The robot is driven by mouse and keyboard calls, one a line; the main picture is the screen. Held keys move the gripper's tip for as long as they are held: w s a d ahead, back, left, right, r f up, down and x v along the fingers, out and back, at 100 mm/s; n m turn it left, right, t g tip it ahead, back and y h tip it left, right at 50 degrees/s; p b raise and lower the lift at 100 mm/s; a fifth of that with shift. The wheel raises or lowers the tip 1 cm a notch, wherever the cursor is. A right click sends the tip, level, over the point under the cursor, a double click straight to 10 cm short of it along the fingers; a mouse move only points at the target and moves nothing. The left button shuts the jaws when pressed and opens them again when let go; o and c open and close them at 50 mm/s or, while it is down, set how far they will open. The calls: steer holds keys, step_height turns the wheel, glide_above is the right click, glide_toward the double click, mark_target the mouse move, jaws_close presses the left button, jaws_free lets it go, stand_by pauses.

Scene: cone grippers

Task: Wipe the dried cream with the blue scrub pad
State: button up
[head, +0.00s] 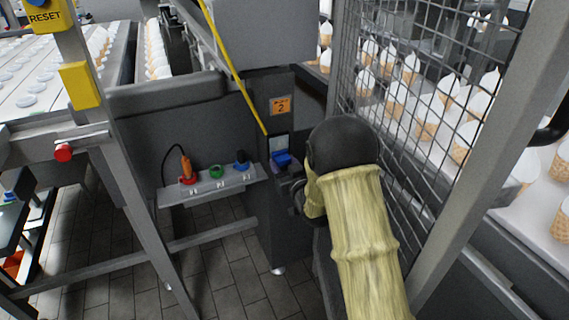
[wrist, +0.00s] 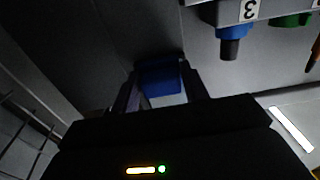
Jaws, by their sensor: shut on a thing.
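The blue scrub pad (head: 283,158) is in front of the dark cabinet post, just below a small pale panel (head: 280,143). My gripper (head: 286,167) is shut on the pad, partly hidden by my black wrist and yellow sleeve in the head view. In the wrist view the blue scrub pad (wrist: 160,78) sits between the two dark fingers of my gripper (wrist: 160,70). A pale patch shows between the fingers beside the pad. I cannot make out the dried cream for certain. I cannot tell whether the pad touches the panel.
A grey shelf (head: 213,187) with numbered holders is left of my gripper: an orange-handled tool (head: 186,167) in a red ring, an empty-looking green ring (head: 216,171), a blue holder (head: 241,160). A wire mesh guard (head: 400,100) stands close on the right. A yellow cable (head: 235,75) hangs above.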

steer(key=shift+f, duration=0.6)
steer(key=shift+r, duration=0.1)
steer(key=b+v, duration=0.2)
steer(key=v, duration=0.4)
steer(key=shift+s+d, duration=0.1)
steer(key=b+v, duration=0.1)
steer(key=v, duration=0.1)
steer(key=shift+s+d, duration=0.1)
steer(key=shift+s, duration=0.25)
stand_by(0.7)
